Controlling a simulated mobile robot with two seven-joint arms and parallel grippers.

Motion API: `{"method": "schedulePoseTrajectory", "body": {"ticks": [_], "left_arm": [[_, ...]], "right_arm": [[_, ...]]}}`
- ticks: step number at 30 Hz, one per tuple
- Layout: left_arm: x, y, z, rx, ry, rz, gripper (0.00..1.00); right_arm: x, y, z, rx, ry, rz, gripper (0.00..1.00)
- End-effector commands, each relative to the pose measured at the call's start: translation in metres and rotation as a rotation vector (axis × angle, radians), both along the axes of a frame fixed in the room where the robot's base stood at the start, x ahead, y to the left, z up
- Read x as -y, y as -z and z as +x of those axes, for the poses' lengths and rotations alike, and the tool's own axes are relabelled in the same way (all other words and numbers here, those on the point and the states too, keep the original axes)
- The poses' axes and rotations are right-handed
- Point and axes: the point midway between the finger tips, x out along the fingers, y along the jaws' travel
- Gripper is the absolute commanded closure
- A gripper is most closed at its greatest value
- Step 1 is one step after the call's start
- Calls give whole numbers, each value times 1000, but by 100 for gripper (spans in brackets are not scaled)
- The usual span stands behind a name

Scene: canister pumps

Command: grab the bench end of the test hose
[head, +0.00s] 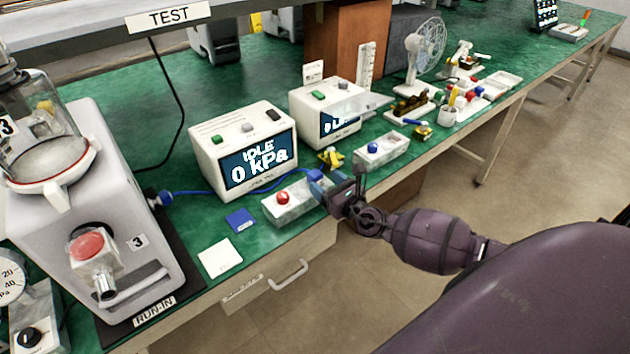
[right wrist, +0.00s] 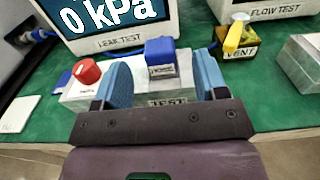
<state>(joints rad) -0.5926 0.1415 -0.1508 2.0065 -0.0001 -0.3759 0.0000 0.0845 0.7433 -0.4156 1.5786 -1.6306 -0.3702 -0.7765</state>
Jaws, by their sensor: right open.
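The blue test hose (head: 200,193) runs from a blue connector at the left, past the leak test box (head: 243,150), to its bench end by my right gripper (head: 326,187). In the right wrist view the blue bench end (right wrist: 160,50) sits on a grey block labelled TEST (right wrist: 172,90). My right gripper (right wrist: 163,64) is open, with one light blue finger on each side of the hose end. The hose end lies a little beyond the fingertips; I cannot tell whether they touch it. My left gripper is not in view.
A red knob (head: 282,198) stands on the same block, close to the left finger. A yellow-handled VENT valve (right wrist: 234,40) stands right of the gripper. The run-in pump (head: 105,200) fills the left of the bench. A white card (head: 219,258) lies near the front edge.

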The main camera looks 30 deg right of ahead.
Motion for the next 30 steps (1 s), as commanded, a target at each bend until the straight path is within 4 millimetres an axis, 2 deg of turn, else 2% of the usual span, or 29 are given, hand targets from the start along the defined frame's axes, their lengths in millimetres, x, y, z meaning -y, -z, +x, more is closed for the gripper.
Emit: {"method": "schedulePoseTrajectory", "body": {"ticks": [10, 20, 23, 30], "left_arm": [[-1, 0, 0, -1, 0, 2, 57], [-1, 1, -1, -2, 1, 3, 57], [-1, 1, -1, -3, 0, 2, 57], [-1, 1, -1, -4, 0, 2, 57]], "right_arm": [[-4, -1, 42, 2, 0, 1, 34], [-5, 0, 48, 1, 0, 1, 34], [-5, -1, 48, 1, 0, 1, 46], [-5, -1, 48, 1, 0, 1, 83]]}}
